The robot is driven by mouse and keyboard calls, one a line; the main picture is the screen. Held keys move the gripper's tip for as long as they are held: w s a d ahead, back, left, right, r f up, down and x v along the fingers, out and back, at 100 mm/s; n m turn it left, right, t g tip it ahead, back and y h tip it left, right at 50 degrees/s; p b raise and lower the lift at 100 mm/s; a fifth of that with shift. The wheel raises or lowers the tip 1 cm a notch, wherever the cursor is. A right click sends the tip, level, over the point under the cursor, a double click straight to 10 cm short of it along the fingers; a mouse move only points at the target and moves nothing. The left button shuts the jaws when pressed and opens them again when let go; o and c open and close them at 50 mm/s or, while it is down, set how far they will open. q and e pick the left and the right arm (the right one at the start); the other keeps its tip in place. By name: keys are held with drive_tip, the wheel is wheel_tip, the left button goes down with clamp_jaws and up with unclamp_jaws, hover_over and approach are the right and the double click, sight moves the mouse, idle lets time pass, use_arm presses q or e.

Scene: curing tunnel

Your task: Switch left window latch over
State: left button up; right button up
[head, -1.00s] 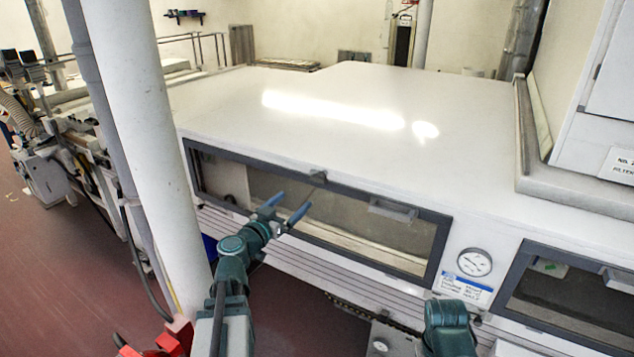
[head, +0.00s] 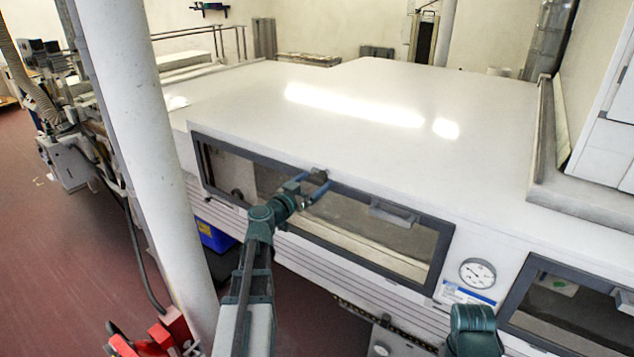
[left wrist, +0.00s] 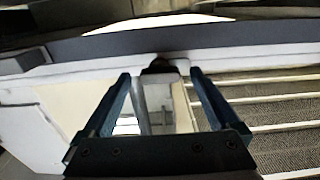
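The left window is a long pane in a dark grey frame (head: 438,260) on the front of the white tunnel housing. Its latch (head: 319,173) is a small dark piece at the top edge of the frame. My left gripper (head: 316,182) is open with its two blue fingers at the latch. In the left wrist view the latch (left wrist: 158,66) shows as a dark knob between the tips of the open gripper (left wrist: 160,76), slightly beyond them. I cannot tell whether a finger touches it. My right gripper is out of view; only part of my right arm shows.
A grey handle (head: 395,212) sits on the window's right part. A round gauge (head: 477,273) and a second window (head: 570,302) are further right. A white pillar (head: 150,150) stands close to the left of my left arm. A blue crate (head: 214,237) is below the housing.

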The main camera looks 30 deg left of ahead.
use_arm(q)
drive_tip(key=c, duration=1.3)
drive_tip(key=shift+c, duration=0.2)
drive_tip(key=n, duration=1.3)
drive_tip(key=shift+n, duration=2.3)
